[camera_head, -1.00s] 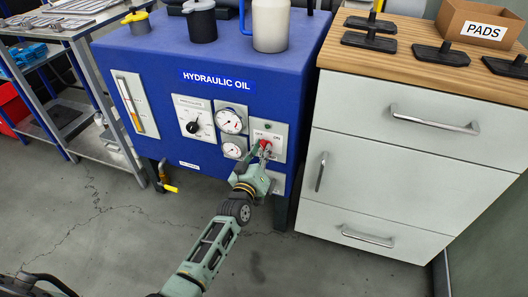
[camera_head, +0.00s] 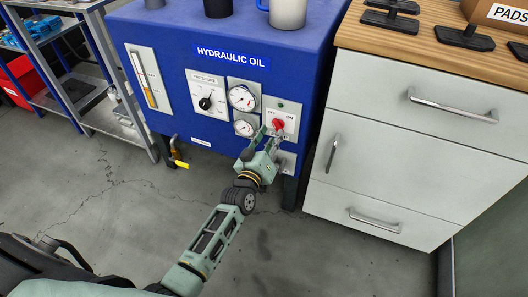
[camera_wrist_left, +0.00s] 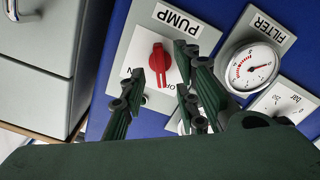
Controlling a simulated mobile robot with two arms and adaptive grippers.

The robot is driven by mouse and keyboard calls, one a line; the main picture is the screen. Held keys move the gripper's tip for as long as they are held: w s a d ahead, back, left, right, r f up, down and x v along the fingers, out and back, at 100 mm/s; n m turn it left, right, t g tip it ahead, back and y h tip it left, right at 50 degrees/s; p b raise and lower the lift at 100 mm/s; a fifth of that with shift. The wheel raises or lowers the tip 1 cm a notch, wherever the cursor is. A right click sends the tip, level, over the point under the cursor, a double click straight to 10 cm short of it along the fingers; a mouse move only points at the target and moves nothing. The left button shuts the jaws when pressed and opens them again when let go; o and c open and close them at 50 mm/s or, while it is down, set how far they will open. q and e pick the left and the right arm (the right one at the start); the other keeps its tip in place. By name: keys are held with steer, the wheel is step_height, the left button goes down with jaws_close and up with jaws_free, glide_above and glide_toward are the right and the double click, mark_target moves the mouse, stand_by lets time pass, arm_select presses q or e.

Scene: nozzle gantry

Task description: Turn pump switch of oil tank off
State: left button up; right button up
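The pump switch is a red knob (camera_head: 278,124) on a light plate on the front of the blue oil tank (camera_head: 300,62). In the left wrist view the red knob (camera_wrist_left: 159,62) shows clearly, under the word PUMP, with its long side nearly upright in the picture. My left gripper (camera_head: 272,137) is just in front of and below the knob. In the wrist view the left gripper (camera_wrist_left: 162,80) is open, one finger on each side of the knob's lower part, with gaps visible. The ON and OFF marks are partly hidden by the fingers there. My right gripper is not in view.
Two gauges (camera_head: 242,98) and a pressure dial (camera_head: 206,102) sit left of the switch. A white drawer cabinet (camera_head: 400,150) with a wooden top stands close on the right. A metal shelf cart (camera_head: 60,25) is at the left. The grey floor in front is clear.

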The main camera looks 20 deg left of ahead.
arm_select(q)
steer(key=s, duration=0.8)
steer(key=shift+s+a, duration=0.15)
steer(key=shift+s, duration=0.05)
